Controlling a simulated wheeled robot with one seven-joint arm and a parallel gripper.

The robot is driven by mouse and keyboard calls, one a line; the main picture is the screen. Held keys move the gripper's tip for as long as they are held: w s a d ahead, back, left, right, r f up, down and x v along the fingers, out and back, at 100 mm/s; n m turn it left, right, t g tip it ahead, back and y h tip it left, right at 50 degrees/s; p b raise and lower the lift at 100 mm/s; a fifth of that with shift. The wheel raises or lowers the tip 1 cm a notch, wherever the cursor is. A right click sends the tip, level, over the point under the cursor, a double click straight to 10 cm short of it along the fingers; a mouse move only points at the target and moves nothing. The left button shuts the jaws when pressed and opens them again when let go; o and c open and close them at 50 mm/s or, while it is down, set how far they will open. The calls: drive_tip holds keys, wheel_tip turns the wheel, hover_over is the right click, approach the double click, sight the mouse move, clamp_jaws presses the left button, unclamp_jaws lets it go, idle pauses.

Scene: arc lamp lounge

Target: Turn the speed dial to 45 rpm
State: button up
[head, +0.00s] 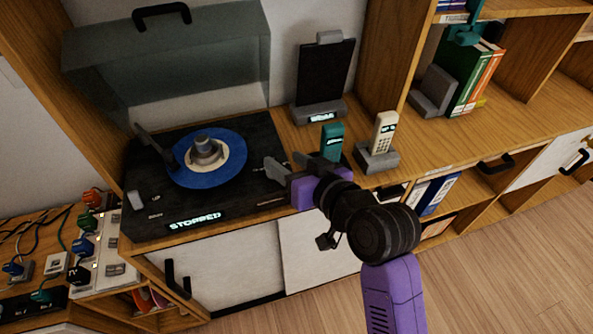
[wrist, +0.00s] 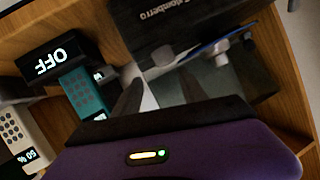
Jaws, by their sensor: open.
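The black turntable (head: 215,205) stands on the wooden cabinet with a blue record (head: 208,178) on its platter and a display (head: 194,220) reading "STOPPED". A small pale control (head: 135,200) shows at its front left corner, with tiny markings beside it. I cannot make out which control is the speed dial; the deck's right front corner is partly behind my gripper. My gripper (head: 287,165) is open and empty over the turntable's right edge. In the wrist view the dark fingers (wrist: 160,88) are apart, with part of the turntable (wrist: 190,30) beyond them.
The turntable's clear lid (head: 175,60) is raised. A teal handset (head: 332,138) and a cream handset (head: 384,130) stand close right of my gripper. A black panel (head: 323,75) is behind them. Plugs and cables (head: 50,245) lie at left.

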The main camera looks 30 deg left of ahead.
drive_tip(key=a+n+g, duration=0.1)
drive_tip(key=a+n+g+b, duration=0.1)
drive_tip(key=a+n+g+h, duration=0.1)
drive_tip(key=shift+s+a+r+b, duration=0.15)
drive_tip(key=shift+a+r+b, duration=0.15)
drive_tip(key=shift+b, duration=0.1)
drive_tip(key=shift+s+a+r+n+g+h+b, duration=0.15)
drive_tip(key=shift+n+g+h+b, duration=0.2)
drive_tip(key=shift+n, duration=0.2)
drive_tip(key=shift+s+a+r+n+g+h+b, duration=0.15)
drive_tip(key=shift+n+g+h+b, duration=0.15)
drive_tip(key=shift+n+h, duration=0.2)
drive_tip(key=shift+w+d+r+n+g+h+b, duration=0.1)
drive_tip(key=shift+r+n+g+h+b, duration=0.25)
drive_tip(key=shift+n+h, duration=0.2)
drive_tip(key=d+r+n+h+b, duration=0.1)
drive_tip(key=h, duration=0.1)
drive_tip(key=d+r+n+h+b, duration=0.1)
drive_tip(key=d+r, duration=0.1)
drive_tip(key=shift+w+d+r+g+h, duration=0.1)
drive_tip(key=shift+w+d+g+h, duration=0.05)
drive_tip(key=shift+g+h, duration=0.2)
drive_tip(key=shift+h, duration=0.45)
drive_tip(key=shift+d+b+x, duration=0.1)
drive_tip(key=shift+b+x, duration=0.2)
drive_tip(key=shift+x, duration=1.35)
drive_tip(key=shift+d+b+x, duration=0.15)
drive_tip(key=shift+b+x, duration=0.1)
drive_tip(key=shift+x, duration=1.4)
clamp_jaws()
